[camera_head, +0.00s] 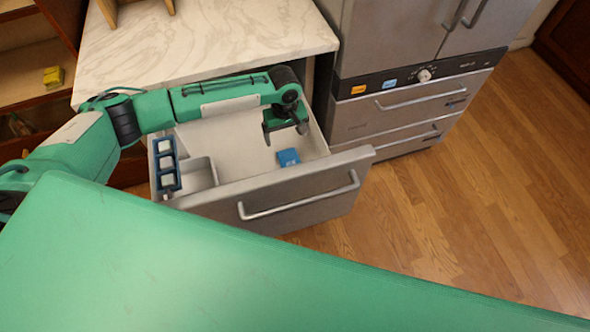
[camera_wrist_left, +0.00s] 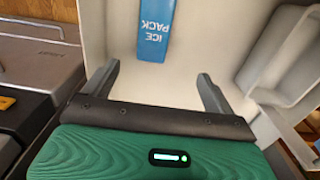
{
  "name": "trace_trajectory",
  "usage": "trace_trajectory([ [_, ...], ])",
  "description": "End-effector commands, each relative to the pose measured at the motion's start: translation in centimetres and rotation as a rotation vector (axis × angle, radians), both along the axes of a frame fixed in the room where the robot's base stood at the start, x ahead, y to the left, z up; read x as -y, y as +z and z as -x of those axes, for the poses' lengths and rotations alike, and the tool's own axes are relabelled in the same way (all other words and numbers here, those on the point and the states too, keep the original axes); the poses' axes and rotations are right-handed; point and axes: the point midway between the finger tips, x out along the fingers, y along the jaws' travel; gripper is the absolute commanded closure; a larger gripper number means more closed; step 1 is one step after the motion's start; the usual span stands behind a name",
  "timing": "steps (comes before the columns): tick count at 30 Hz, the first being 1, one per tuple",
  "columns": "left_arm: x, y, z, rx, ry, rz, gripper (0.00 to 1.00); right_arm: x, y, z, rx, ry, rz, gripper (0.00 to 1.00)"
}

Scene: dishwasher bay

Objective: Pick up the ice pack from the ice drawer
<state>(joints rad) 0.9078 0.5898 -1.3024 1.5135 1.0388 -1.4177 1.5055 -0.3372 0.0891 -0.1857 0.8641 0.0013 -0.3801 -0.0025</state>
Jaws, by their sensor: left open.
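The blue ice pack (camera_head: 288,157) lies on the floor of the open ice drawer (camera_head: 265,185), toward its right end. In the left wrist view the ice pack (camera_wrist_left: 156,30) shows its printed label, upside down, beyond the fingers. My left gripper (camera_head: 286,134) hangs over the drawer, just behind the ice pack in the head view. Its two fingers (camera_wrist_left: 160,85) are spread apart with nothing between them. The ice pack is ahead of the fingertips and apart from them. My right gripper is in neither view.
A blue ice tray (camera_head: 165,165) with pale cubes stands at the drawer's left end, beside a small pale bin (camera_head: 201,171). A marble counter (camera_head: 200,40) is behind the drawer. A steel appliance (camera_head: 400,95) stands to the right. Wooden floor is clear at right.

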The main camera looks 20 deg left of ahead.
Motion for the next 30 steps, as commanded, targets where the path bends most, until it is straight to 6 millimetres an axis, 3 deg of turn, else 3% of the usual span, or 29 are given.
trace_trajectory([
  [1, -0.1, -1.7, -0.1, 0.001, 0.005, -0.002, 0.11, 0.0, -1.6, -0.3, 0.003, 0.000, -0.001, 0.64],
  [5, -0.3, -2.6, -0.3, 0.001, 0.012, -0.003, 0.11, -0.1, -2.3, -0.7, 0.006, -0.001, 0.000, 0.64],
  [11, -0.3, -4.0, -0.3, -0.001, 0.015, -0.004, 0.11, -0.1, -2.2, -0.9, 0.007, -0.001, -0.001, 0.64],
  [21, -0.2, -10.2, -0.3, -0.001, 0.015, -0.005, 0.11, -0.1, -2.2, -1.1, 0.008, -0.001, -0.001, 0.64],
  [30, 0.3, -12.6, -0.2, -0.001, 0.013, -0.005, 0.11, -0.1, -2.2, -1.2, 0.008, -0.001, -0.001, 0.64],
])
